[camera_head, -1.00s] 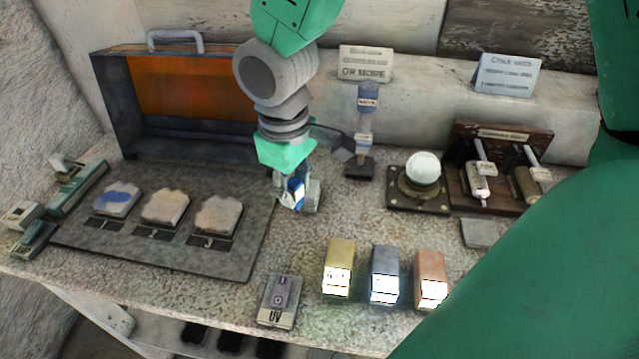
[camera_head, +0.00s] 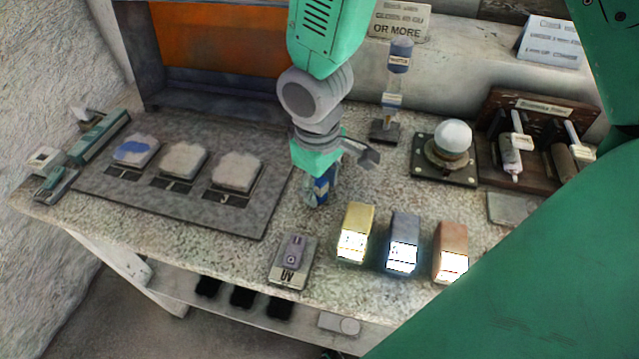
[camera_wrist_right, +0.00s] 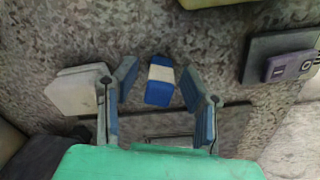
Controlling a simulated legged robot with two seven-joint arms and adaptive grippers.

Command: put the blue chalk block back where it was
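The blue chalk block (camera_wrist_right: 160,82), with a cream band, lies between the fingers of my right gripper (camera_wrist_right: 158,80) in the right wrist view. The fingers are open, with a gap showing on each side of the block. In the head view the right gripper (camera_head: 320,194) points down over the speckled tabletop, right of the dark mat. The block (camera_head: 321,188) shows there in part between the fingers. I cannot tell whether it rests on the tabletop. My left gripper is not in view.
The dark mat (camera_head: 215,214) holds three plaster tiles, one with a blue patch. A UV switch box (camera_head: 292,262) and three metallic blocks stand toward the front. Behind are a bottle on a stand (camera_head: 396,85) and a white ball on a base (camera_head: 453,137). My green arm covers the right side.

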